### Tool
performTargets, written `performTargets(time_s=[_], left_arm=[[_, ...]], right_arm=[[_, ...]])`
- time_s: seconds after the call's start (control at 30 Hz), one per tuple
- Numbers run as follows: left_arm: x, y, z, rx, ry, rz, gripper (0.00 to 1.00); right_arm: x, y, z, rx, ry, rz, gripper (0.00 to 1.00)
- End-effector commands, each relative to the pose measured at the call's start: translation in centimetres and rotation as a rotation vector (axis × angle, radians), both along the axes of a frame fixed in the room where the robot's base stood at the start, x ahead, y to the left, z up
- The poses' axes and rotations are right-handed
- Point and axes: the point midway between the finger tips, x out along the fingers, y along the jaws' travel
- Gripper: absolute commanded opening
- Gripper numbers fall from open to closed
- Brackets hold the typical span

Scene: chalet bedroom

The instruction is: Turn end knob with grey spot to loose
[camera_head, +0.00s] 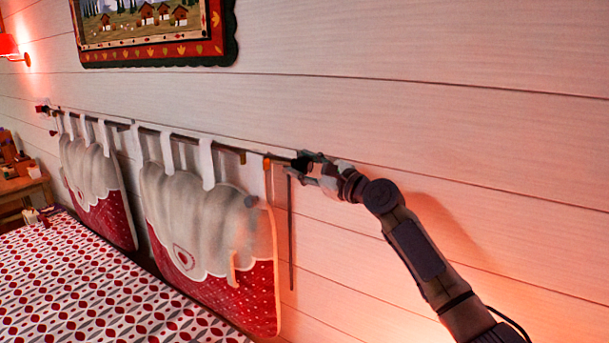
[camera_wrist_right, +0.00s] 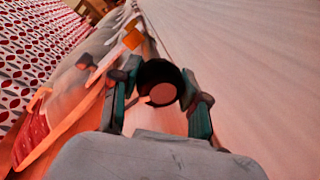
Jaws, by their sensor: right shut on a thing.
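A thin dark rod (camera_head: 226,149) runs along the white plank wall and carries hanging cushions. Its near end has a dark round knob (camera_head: 299,163). In the right wrist view the knob (camera_wrist_right: 159,80) shows a round spot (camera_wrist_right: 162,94) on its end face, which looks pinkish grey in the warm light. My right gripper (camera_head: 311,167) is shut on this knob, with its fingers on either side of it in the wrist view (camera_wrist_right: 160,92). At the rod's far left end is a small reddish knob (camera_head: 41,109). My left gripper is not in view.
Two cream and red cushions (camera_head: 206,225) hang from loops along the wall. An orange piece (camera_head: 266,164) sits on the rod near the knob. A thin dark stick (camera_head: 291,235) hangs below. A patterned bed (camera_head: 80,290) is at lower left. A framed picture (camera_head: 150,30) hangs above.

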Motion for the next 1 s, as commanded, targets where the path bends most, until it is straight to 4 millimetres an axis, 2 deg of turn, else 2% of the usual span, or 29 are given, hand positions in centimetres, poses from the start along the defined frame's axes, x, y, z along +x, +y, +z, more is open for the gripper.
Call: performTargets(time_s=[0.03, 0.3, 0.87, 0.9, 1.0], left_arm=[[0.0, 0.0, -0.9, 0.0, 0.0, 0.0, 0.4], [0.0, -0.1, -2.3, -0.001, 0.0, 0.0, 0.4], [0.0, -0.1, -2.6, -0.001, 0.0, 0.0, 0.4], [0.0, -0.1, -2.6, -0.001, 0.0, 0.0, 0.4], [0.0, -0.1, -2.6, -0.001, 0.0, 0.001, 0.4]], right_arm=[[0.0, 0.0, -0.6, -0.016, -0.021, 0.0, 0.1], [0.0, 0.0, -0.4, -0.084, -0.112, 0.001, 0.1], [0.0, 0.1, -0.2, -0.105, -0.136, 0.002, 0.1], [0.0, 0.1, -0.2, -0.105, -0.136, 0.002, 0.52], [0.0, 0.1, -0.2, -0.104, -0.136, 0.002, 0.68]])
